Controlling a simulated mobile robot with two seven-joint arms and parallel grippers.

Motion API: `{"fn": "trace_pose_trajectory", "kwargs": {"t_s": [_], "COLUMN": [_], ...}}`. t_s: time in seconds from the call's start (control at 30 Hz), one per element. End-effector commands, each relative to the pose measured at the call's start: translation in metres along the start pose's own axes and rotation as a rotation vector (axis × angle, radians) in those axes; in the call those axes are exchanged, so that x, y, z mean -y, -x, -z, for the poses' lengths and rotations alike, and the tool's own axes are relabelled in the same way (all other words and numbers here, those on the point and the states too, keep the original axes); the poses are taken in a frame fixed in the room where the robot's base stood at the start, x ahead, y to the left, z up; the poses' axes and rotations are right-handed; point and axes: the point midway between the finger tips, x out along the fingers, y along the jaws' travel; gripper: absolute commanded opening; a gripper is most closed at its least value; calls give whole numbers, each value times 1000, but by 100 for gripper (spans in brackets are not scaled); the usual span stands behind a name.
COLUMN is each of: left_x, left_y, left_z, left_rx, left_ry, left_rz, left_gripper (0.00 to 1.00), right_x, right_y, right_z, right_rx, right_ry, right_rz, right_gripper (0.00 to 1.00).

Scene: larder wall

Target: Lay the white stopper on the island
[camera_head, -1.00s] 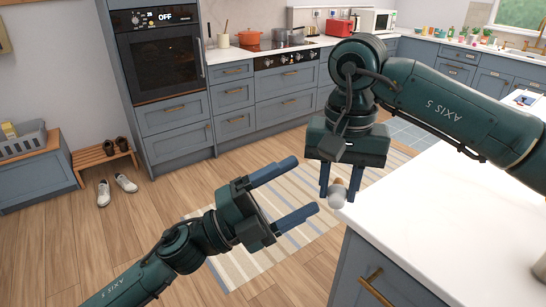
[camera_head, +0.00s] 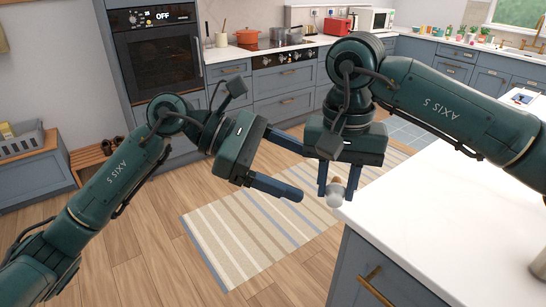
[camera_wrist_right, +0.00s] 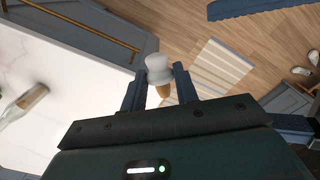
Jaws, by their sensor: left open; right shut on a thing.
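The white stopper (camera_head: 335,199) has a pale rounded cap and a brown cork part. It hangs between the fingers of my right gripper (camera_head: 337,186), which is shut on it, beside the near-left corner of the island (camera_head: 440,215). My left gripper (camera_head: 309,172) is open and empty, left of the right gripper and over the floor. Its upper finger is partly hidden behind the right gripper.
The island's white top is mostly clear. A clear bottle (camera_wrist_right: 24,102) is on it in the right wrist view. A striped rug (camera_head: 245,235) lies on the floor left of the island. A red-orange pot (camera_head: 248,37) stands on the far counter.

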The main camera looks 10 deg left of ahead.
Motion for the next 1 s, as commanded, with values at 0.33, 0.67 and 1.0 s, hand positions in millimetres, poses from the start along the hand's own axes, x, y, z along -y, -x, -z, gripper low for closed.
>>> {"fn": "trace_pose_trajectory", "kwargs": {"t_s": [0.33, 0.67, 1.0], "left_x": [0, 0, 0], "left_y": [-65, -88, -88], "left_z": [-1, 0, 0], "left_rx": [4, 2, 2], "left_ry": [2, 4, 4], "left_rz": [2, 0, 0], "left_gripper": [78, 78, 69], "right_x": [0, 0, 0], "right_y": [0, 0, 0], "right_z": [0, 0, 0], "right_rx": [0, 0, 0], "right_ry": [0, 0, 0], "right_rz": [0, 0, 0], "right_gripper": [5, 5, 5]}}
